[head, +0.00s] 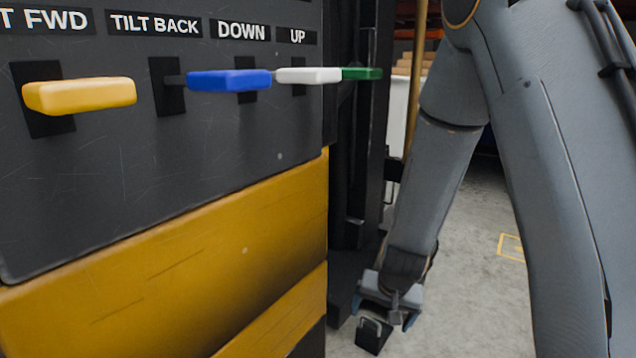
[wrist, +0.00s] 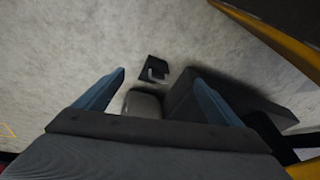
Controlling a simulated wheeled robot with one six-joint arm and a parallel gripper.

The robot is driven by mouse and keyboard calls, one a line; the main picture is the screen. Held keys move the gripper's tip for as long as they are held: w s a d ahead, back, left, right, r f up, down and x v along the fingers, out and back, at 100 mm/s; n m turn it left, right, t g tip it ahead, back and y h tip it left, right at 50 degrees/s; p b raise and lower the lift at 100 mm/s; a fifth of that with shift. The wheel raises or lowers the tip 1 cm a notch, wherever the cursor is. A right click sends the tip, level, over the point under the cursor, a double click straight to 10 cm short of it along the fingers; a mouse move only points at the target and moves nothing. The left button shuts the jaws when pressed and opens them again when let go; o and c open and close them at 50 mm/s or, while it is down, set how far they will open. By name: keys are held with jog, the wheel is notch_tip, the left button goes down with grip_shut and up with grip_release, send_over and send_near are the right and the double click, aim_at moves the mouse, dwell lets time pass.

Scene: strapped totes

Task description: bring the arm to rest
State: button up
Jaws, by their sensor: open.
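My gripper (head: 388,318) hangs low at the end of my arm, beside the yellow and black machine in the head view. In the wrist view its two blue fingers (wrist: 160,76) are spread apart with nothing held between them. Below the gripper is a small black piece with a grey, handle-like part (wrist: 153,68); a similar dark piece (head: 373,335) shows under the gripper in the head view. I cannot tell what it is, or whether it touches the gripper.
The machine's dark panel (head: 200,130) carries yellow (head: 80,95), blue (head: 229,80), white (head: 309,75) and green (head: 361,73) levers. Its yellow body (head: 200,275) and black upright (head: 360,130) stand left of my arm. Grey floor (head: 475,290) is open to the right.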

jog(key=s+d+r+n+g, duration=0.1)
jog(key=s+d+r+n, duration=0.35)
jog(key=s+r, duration=0.95)
jog(key=s+a+r+n+g+y+p, duration=0.1)
jog(key=s+a+r+n, duration=0.1)
jog(key=s+a+r, duration=0.4)
jog(key=s+a+r+n+g, duration=0.1)
jog(key=s+a+n, duration=0.1)
jog(key=s+a, duration=0.45)
jog(key=s+a+r+n+g+y+p, duration=0.15)
jog(key=s+a+r, duration=0.25)
jog(key=a, duration=0.5)
jog(key=d+r+m+h+p, duration=0.1)
jog(key=d+r+m+p, duration=0.1)
jog(key=d+r+p, duration=0.5)
jog(key=d+r+m+p, duration=0.2)
jog(key=d+r+p, duration=0.5)
jog(key=r+p, duration=0.5)
jog(key=d+r+m+h+p, duration=0.1)
jog(key=d+r+p, duration=0.6)
jog(key=p, duration=1.1)
notch_tip(320, 180, up, 2)
jog(key=shift+r+m+t+h, duration=0.2)
jog(key=shift+m+t+h, duration=0.15)
jog(key=shift+m, duration=0.25)
jog(key=shift+w, duration=0.1)
